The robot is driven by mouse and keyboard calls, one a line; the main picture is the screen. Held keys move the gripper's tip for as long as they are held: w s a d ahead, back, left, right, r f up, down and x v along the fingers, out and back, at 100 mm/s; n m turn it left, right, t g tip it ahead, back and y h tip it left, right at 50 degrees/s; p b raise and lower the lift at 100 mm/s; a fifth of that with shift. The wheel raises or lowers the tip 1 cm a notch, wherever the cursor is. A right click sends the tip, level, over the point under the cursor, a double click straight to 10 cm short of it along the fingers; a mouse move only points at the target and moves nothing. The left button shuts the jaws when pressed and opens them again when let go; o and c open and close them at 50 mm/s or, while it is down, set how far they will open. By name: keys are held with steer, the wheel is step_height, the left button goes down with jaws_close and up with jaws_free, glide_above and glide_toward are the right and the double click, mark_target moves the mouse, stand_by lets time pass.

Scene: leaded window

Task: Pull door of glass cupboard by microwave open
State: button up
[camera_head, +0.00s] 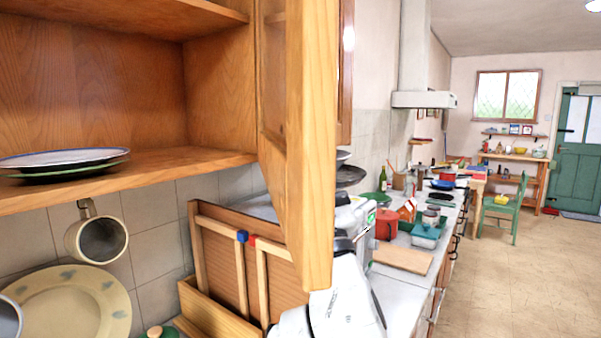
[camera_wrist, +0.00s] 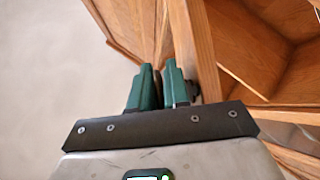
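The wooden cupboard (camera_head: 120,170) fills the upper left of the head view, its shelves exposed. Its framed door (camera_head: 312,140) stands swung out, nearly edge-on to the camera. In the wrist view the door's wooden frame (camera_wrist: 196,45) rises just beyond my gripper (camera_wrist: 158,75), with the cupboard interior (camera_wrist: 245,40) at right. The two green fingers are close together, with a narrow gap holding something dark. I cannot tell whether they grip the door or its knob. The door hides my gripper in the head view; my white arm shows below it. No microwave is clearly visible.
Stacked plates (camera_head: 65,162) lie on the cupboard shelf. A mug (camera_head: 97,238) hangs below it. A wooden rack (camera_head: 225,265) stands against the tiles. The counter (camera_head: 400,285) carries a red pot (camera_head: 386,223) and a cutting board (camera_head: 402,258). Open floor (camera_head: 510,280) lies at right.

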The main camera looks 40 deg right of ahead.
steer(key=shift+o, duration=0.2)
steer(key=b+v, duration=0.5)
steer(key=v, duration=0.5)
steer(key=shift+s+f, duration=0.25)
steer(key=shift+f, duration=0.05)
steer(key=shift+a, duration=0.1)
